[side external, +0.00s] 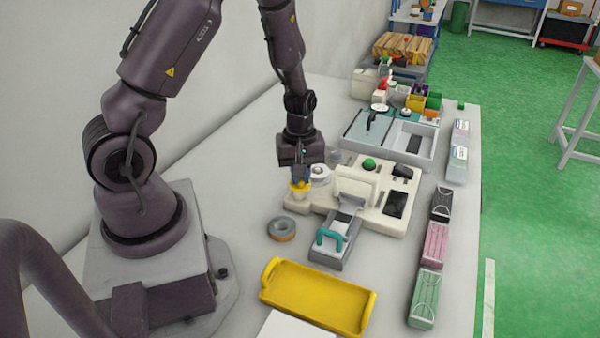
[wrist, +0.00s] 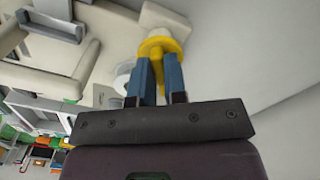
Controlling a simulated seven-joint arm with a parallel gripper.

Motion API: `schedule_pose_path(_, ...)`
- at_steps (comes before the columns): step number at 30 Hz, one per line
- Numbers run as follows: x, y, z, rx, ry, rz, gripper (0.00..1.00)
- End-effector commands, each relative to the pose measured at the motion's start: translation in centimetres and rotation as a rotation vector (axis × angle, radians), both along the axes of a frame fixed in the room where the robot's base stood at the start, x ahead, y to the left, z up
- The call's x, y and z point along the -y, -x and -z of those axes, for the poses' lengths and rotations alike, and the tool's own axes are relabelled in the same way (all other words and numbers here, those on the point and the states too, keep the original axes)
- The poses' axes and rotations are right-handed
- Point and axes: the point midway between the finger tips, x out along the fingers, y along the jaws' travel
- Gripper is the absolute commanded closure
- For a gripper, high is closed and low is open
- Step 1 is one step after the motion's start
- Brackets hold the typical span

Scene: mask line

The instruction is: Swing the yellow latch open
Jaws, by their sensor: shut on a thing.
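The yellow latch (side external: 300,185) sits at the left end of the cream machine (side external: 372,222). In the wrist view the latch (wrist: 159,45) shows a round yellow collar on a cream post, with a yellow arm reaching down between my fingers. My gripper (side external: 300,176) points down over the latch. In the wrist view my gripper (wrist: 158,68) has its two blue fingers shut on the yellow arm. The lower part of that arm is hidden between the fingers.
A grey fixture with a teal handle (side external: 329,238) stands in front of the machine. A tape roll (side external: 281,229) and a yellow tray (side external: 318,297) lie nearer. Several packs, including a pink one (side external: 435,245), line the right edge. The table left of the tape roll is clear.

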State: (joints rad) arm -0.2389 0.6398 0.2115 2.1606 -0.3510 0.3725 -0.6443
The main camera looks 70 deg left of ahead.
Motion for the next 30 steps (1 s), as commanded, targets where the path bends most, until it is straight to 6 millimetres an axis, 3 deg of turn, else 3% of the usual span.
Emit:
schedule_pose_path(18,0.04,-0.02,-0.1,0.0,0.001,-0.584,1.0)
schedule_pose_path(30,0.01,-0.03,-0.13,0.001,0.001,-0.875,1.0)
